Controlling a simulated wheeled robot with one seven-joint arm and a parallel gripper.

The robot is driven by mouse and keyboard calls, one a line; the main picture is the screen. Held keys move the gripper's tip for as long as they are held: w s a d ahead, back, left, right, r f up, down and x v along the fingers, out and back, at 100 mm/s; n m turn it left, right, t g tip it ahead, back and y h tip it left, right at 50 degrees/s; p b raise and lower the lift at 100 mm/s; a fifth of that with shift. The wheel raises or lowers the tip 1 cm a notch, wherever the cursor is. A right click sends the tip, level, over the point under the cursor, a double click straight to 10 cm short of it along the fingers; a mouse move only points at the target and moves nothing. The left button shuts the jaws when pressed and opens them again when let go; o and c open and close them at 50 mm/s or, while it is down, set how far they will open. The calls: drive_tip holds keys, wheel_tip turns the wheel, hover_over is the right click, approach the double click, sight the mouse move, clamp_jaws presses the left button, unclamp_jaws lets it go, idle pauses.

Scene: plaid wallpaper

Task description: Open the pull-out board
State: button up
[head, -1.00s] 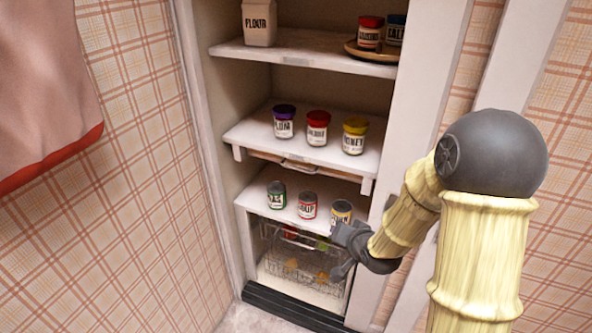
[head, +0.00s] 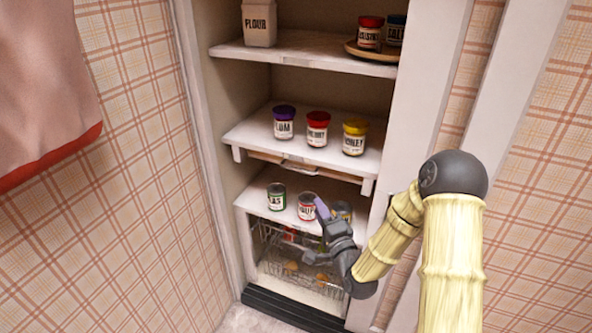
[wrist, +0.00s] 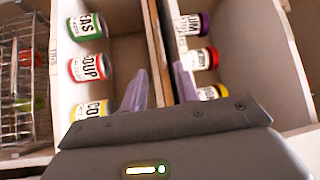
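The pull-out board (head: 265,157) is a thin brown board tucked under the middle shelf, with a pale piece at its front middle. In the wrist view its brown edge (wrist: 156,52) runs between the two shelves, ahead of the space between my fingers. My gripper (head: 316,232) is in front of the lower shelf, below the board and apart from it in the head view. Its purple fingertips are spread with nothing between them, as the wrist view shows my gripper (wrist: 160,90). My gripper partly hides the yellow can.
Jars (head: 317,128) stand on the middle shelf (head: 245,132). Cans (head: 277,197) stand on the lower shelf (head: 252,197), close to my fingers. A wire basket (head: 275,258) sits below. The cupboard's right frame (head: 412,110) stands beside my arm.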

sight(296, 170)
drive_tip(key=b+x, duration=0.1)
drive_tip(key=x, duration=1.6)
drive_tip(key=shift+w+a, duration=0.15)
drive_tip(key=shift+a, duration=0.05)
clamp_jaws()
drive_tip(key=shift+f, duration=0.1)
